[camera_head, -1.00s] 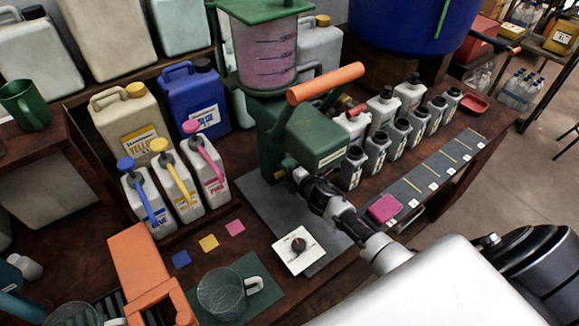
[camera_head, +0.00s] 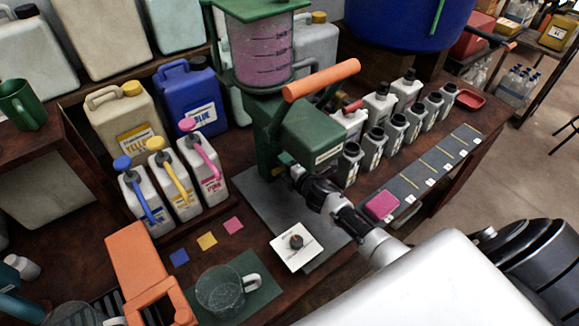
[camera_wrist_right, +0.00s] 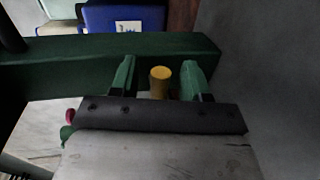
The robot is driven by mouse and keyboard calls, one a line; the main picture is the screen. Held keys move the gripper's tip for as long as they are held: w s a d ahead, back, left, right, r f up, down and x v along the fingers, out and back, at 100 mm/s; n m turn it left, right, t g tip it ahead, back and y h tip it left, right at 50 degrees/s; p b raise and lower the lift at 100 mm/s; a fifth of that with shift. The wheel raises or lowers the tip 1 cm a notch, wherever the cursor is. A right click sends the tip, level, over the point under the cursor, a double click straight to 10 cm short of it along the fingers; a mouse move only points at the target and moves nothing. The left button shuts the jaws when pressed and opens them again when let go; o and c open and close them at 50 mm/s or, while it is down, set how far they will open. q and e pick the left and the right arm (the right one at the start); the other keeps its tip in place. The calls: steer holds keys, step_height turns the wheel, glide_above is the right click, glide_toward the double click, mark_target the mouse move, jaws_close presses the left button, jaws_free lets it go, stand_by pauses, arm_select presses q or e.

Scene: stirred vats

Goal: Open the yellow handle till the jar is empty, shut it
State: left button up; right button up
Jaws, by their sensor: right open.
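The jar (camera_head: 258,50) is a clear, marked vessel holding pink liquid, in a green frame on the green machine (camera_head: 313,138). The yellow handle (camera_wrist_right: 160,78) shows in the right wrist view as a short yellow cylinder in front of a green beam. My right gripper (camera_wrist_right: 161,80) is open, with one green fingertip on each side of the handle. I cannot tell whether they touch it. In the head view the right gripper (camera_head: 291,172) is low beside the machine, its fingertips and the yellow handle largely hidden there.
An orange lever (camera_head: 322,80) sticks out above my right wrist. A glass measuring cup (camera_head: 219,290) stands on a green mat in front. A white dial plate (camera_head: 297,247) lies near my forearm. Pump bottles (camera_head: 172,188) stand left; several small bottles (camera_head: 397,132) stand right.

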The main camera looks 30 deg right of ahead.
steer(key=v, duration=1)
steer(key=shift+s, duration=0.35)
steer(key=shift+s, duration=0.1)
